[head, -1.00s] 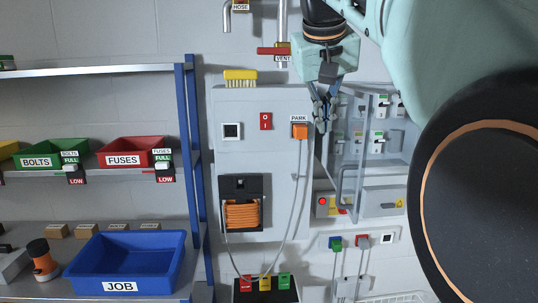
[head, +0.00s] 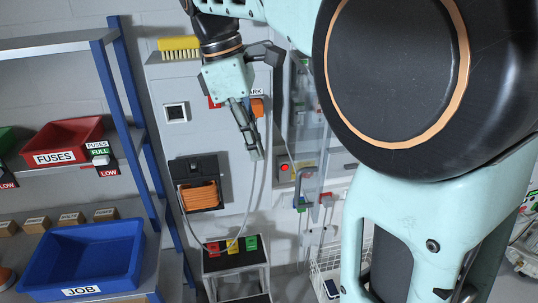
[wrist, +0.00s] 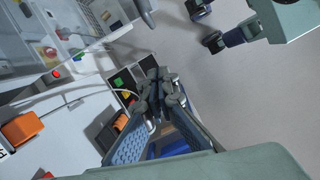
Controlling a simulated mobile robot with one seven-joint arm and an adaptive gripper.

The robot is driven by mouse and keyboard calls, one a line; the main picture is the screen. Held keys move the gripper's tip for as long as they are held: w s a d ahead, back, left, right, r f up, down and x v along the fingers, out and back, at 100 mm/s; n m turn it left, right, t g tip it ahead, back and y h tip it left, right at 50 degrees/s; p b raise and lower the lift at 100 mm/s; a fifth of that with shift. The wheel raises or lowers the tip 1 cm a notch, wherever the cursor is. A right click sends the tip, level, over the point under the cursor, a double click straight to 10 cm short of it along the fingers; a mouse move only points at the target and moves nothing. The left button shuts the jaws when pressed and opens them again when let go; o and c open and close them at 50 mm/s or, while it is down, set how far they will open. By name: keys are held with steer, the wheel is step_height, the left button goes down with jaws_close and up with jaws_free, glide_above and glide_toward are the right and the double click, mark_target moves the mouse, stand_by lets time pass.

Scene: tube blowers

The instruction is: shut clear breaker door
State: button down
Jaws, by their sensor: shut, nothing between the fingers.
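The clear breaker door (head: 312,130) is a see-through panel with a grey bar handle (head: 303,186), right of my gripper in the head view. It appears to stand out from the wall, at an angle to its box, but my arm hides much of the box. In the wrist view the clear door (wrist: 85,28) is at the upper left, with its handle (wrist: 145,12) at the top. My gripper (head: 254,155) is shut and empty, in front of the grey panel and left of the door, apart from the handle. Its closed fingers (wrist: 160,88) also show in the wrist view.
The grey panel carries an orange plug (head: 257,107) with a cable and an orange cord reel (head: 199,196). A red button (head: 283,168) is left of the handle. A step stand (head: 238,268) is below. Shelves with a blue JOB bin (head: 85,258) are at left.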

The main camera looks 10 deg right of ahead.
steer(key=s+d+f, duration=0.1)
steer(key=d+f, duration=0.5)
steer(key=f, duration=0.2)
steer(key=shift+s, duration=0.3)
